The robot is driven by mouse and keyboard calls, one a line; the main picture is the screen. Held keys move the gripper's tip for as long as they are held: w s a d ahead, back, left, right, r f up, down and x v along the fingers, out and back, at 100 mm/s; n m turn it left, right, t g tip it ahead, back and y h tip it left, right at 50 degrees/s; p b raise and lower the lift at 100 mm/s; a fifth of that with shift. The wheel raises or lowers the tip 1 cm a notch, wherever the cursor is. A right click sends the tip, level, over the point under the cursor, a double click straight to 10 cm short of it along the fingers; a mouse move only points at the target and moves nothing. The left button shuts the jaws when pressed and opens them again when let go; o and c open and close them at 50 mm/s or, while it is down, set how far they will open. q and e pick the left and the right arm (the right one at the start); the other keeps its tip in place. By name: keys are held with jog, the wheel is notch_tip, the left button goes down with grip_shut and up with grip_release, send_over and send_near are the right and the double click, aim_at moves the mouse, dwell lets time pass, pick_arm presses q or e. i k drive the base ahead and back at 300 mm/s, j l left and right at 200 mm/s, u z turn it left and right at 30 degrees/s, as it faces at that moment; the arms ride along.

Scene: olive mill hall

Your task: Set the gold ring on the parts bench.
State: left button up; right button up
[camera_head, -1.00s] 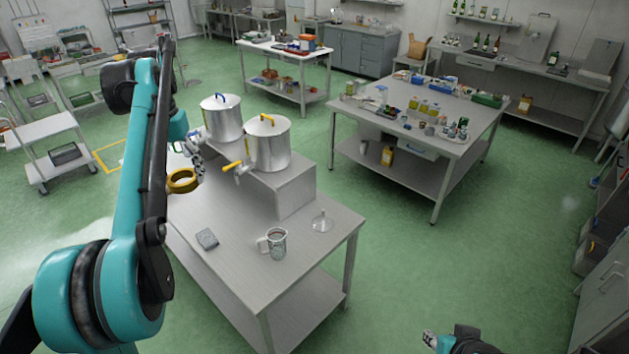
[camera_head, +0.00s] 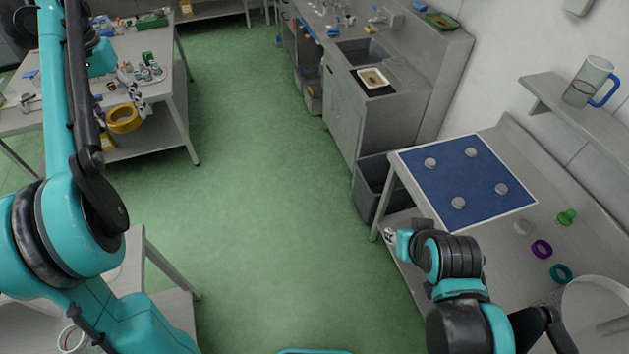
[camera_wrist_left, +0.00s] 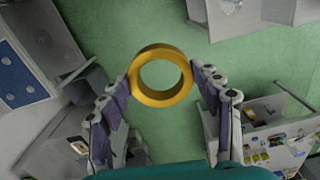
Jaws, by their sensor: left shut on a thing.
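The gold ring (camera_head: 122,129) is held by my left gripper (camera_head: 133,98), in the air at the upper left of the head view. In the left wrist view the ring (camera_wrist_left: 160,99) sits between the two fingertips of the gripper (camera_wrist_left: 162,78), which press on its outer sides. The bench at the right (camera_head: 552,238), which looks like the parts bench, bears a blue mat (camera_head: 466,182), a purple ring (camera_head: 541,249) and a teal ring (camera_head: 561,273). My right gripper (camera_head: 393,236) is beside this bench's left edge; its fingers are too unclear to judge.
Several pale discs lie on the mat. A green stopper-like piece (camera_head: 566,217) and a large pale round vessel (camera_head: 600,312) stand on the bench. A shelf above holds a mug (camera_head: 590,82). A sink counter (camera_head: 400,110) is behind. Open green floor (camera_head: 270,220) fills the middle.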

aim_at(482, 253)
jog(key=z, duration=2.2)
jog(key=i+z, duration=0.35)
jog(key=i, duration=0.6)
